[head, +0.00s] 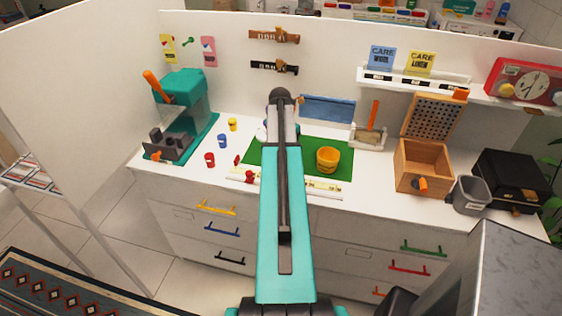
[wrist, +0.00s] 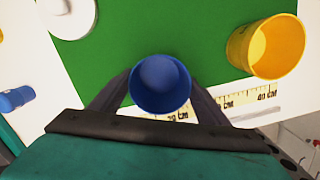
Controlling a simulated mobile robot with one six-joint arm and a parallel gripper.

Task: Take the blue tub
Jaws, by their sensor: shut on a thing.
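The blue tub (wrist: 160,84) is in the middle of the wrist view, seen from above with its round mouth toward the camera. It looks empty. My gripper (wrist: 160,100) is shut on it, with one dark finger on each side. The green mat (wrist: 200,30) lies beneath. I cannot tell whether the tub touches the mat or is just above it. In the head view my teal arm hides the tub and the fingers.
A yellow tub (head: 327,160) stands on the mat to the right; it also shows in the wrist view (wrist: 266,46). A ruler (wrist: 250,98) runs along the mat's front edge. A wooden box (head: 422,165) and grey bin (head: 472,194) stand right.

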